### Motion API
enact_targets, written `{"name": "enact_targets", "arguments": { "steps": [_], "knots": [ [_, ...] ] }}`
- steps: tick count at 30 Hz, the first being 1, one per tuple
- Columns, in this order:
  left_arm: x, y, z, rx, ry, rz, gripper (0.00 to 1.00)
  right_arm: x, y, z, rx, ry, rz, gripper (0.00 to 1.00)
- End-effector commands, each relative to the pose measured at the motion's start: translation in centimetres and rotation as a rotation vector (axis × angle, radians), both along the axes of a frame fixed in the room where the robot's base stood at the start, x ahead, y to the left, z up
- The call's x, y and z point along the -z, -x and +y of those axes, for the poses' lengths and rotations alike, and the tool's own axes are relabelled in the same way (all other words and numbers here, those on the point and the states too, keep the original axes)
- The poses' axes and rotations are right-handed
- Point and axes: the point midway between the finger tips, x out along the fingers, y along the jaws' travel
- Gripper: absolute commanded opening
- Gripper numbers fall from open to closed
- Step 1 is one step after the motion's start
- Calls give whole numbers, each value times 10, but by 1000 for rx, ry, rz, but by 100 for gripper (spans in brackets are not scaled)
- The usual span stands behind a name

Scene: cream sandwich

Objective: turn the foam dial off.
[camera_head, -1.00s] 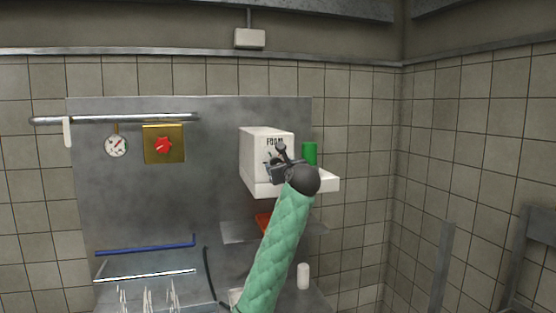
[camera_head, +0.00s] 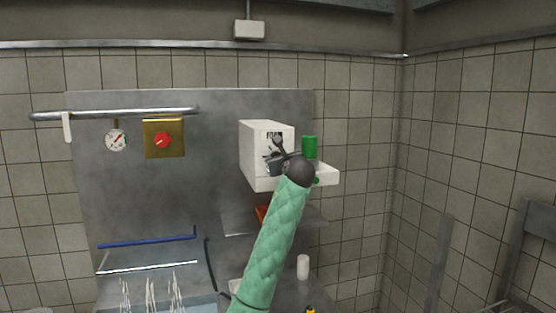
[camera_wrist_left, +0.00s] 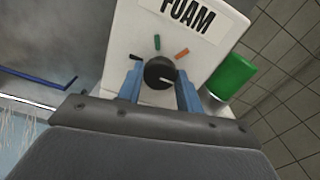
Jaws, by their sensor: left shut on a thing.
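The foam dial (camera_wrist_left: 160,73) is a round black knob with a white pointer line, on the front of a white box labelled FOAM (camera_head: 258,150). Black, green and orange marks sit above the dial in the left wrist view. The white line points right and slightly down, below the orange mark. My left gripper (camera_wrist_left: 160,82) is shut on the dial, one blue finger on each side. In the head view my left gripper (camera_head: 273,158) covers the dial. My right gripper is not in view.
A green cylinder (camera_head: 309,147) stands on a white ledge right of the box. A brass plate with a red knob (camera_head: 162,140), a gauge (camera_head: 116,140) and a rail (camera_head: 115,115) are on the left. A small white cylinder (camera_head: 303,267) stands below.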

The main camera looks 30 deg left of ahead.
Motion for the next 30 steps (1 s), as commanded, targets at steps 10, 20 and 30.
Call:
{"name": "enact_targets", "arguments": {
  "steps": [10,20,30],
  "knots": [
    [2,0,0,0,79,-92,13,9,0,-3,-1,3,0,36],
    [3,0,0,0,265,-311,13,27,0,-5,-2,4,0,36],
    [4,0,0,1,477,-558,13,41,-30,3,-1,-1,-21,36]
  ]
}}
